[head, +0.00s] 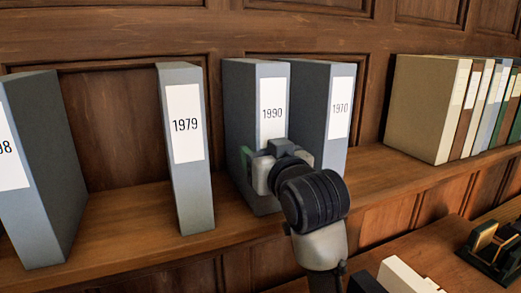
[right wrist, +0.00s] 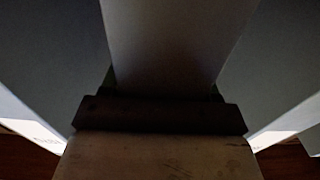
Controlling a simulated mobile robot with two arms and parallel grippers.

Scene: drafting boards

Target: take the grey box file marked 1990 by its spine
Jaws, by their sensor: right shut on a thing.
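The grey box file marked 1990 (head: 255,95) stands upright on the wooden shelf (head: 150,240), its white label facing me. My right gripper (head: 272,165) is shut on the lower part of its spine, one finger showing on the left side; the wrist hides the lower right of the spine. In the dark right wrist view, the spine (right wrist: 165,45) rises straight ahead from the gripper (right wrist: 160,115). My left gripper is not in view.
A grey file marked 1970 (head: 341,100) stands close on the right. Across a gap on the left is file 1979 (head: 185,140), with another grey file (head: 45,150) beyond. Cream and coloured files (head: 430,105) fill the right. A dark desk item (head: 492,250) lies below.

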